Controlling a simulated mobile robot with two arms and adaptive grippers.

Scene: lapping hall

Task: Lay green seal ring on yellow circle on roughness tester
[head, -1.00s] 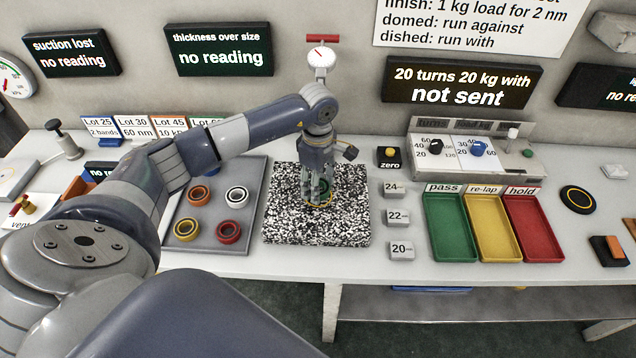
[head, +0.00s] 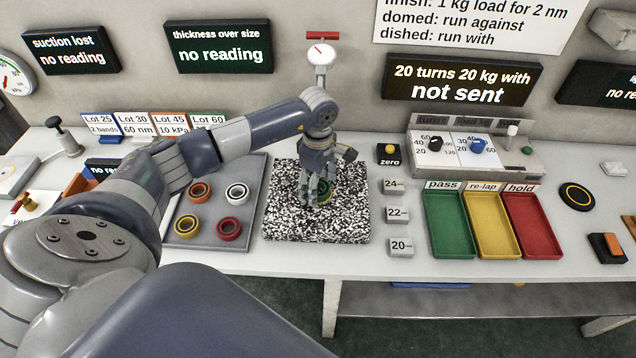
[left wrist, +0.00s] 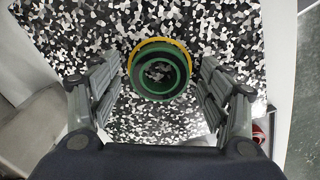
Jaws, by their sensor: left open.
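The green seal ring (left wrist: 160,88) sits on the black-and-white speckled plate, over the yellow circle (left wrist: 158,41). In the left wrist view a yellow arc shows along the ring's far side; the near part is hidden. In the head view the ring (head: 328,188) is partly covered by my gripper. My left gripper (head: 317,200) is at the ring from above. Its fingers stand open on either side of the ring, with gaps in the left wrist view (left wrist: 160,95). The speckled plate (head: 285,222) seems to be the roughness tester. My right gripper is out of view.
A grey tray (head: 212,213) left of the plate holds orange, white, yellow and red rings. Small blocks marked 24, 22 and 20 (head: 398,215) stand to the right. Green, yellow and red bins (head: 450,228) lie beyond. A dial gauge (head: 321,55) rises behind the plate.

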